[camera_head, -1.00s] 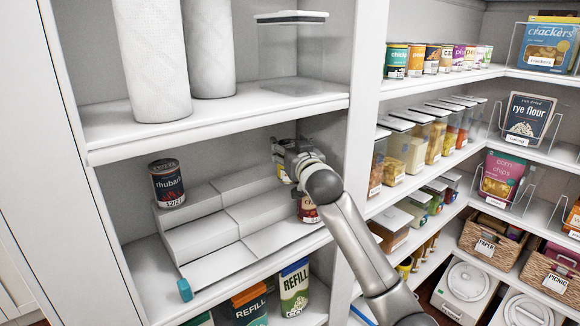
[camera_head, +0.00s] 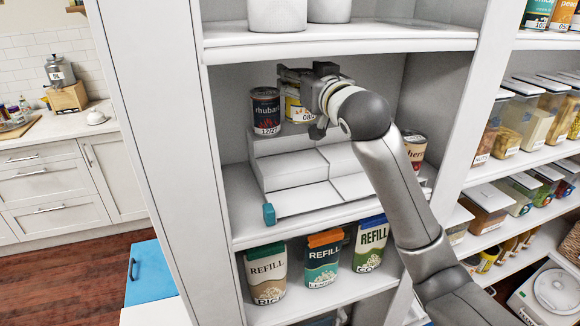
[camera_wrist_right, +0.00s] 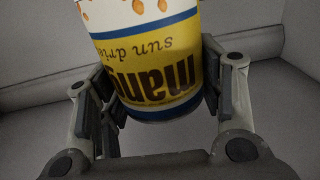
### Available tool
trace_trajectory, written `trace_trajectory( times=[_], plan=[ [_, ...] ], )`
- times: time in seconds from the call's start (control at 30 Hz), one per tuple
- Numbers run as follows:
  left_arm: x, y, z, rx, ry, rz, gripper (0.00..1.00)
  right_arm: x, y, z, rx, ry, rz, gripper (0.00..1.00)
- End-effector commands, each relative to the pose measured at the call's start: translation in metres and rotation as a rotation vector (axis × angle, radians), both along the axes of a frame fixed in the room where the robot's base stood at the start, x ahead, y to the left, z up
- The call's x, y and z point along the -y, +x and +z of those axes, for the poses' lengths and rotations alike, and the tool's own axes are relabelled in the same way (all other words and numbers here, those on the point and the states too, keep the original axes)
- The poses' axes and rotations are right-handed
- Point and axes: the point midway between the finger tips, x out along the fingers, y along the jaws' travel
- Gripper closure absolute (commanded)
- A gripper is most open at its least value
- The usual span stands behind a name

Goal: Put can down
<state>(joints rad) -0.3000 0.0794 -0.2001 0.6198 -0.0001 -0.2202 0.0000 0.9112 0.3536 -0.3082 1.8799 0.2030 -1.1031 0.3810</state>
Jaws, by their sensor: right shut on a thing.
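My right gripper (camera_head: 308,105) is shut on a yellow, white and blue mango can (camera_head: 293,106). In the right wrist view the mango can (camera_wrist_right: 150,60) sits between both fingers, its label upside down in the picture. In the head view the can is just right of the dark rhubarb can (camera_head: 265,112), at the top step of the white stepped riser (camera_head: 300,163). My gripper hides part of it, and I cannot tell whether its base touches the step. The rhubarb can stands upright on the riser's left end. My left gripper is out of view.
A can with a red label (camera_head: 414,150) stands right of the riser, partly behind my arm. A shelf board (camera_head: 340,40) with white rolls lies above. Several refill containers (camera_head: 323,258) stand below. The riser's lower steps look bare.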

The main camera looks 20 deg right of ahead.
Motion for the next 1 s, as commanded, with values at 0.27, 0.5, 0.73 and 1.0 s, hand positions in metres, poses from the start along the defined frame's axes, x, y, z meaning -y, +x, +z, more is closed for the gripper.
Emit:
trace_trajectory(
  times=[0.27,0.5,0.73,1.0],
  plan=[
    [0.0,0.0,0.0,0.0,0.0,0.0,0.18,-0.033,-0.009,-0.012,0.0,-0.007,0.058,0.74],
    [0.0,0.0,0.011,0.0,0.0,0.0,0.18,-0.032,-0.009,-0.047,0.001,-0.008,0.057,0.74],
    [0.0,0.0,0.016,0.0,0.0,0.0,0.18,-0.032,-0.009,-0.066,0.001,-0.007,0.056,0.74],
    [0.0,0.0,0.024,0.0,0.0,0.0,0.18,-0.031,-0.009,-0.097,0.003,-0.008,0.055,0.74]
  ],
)
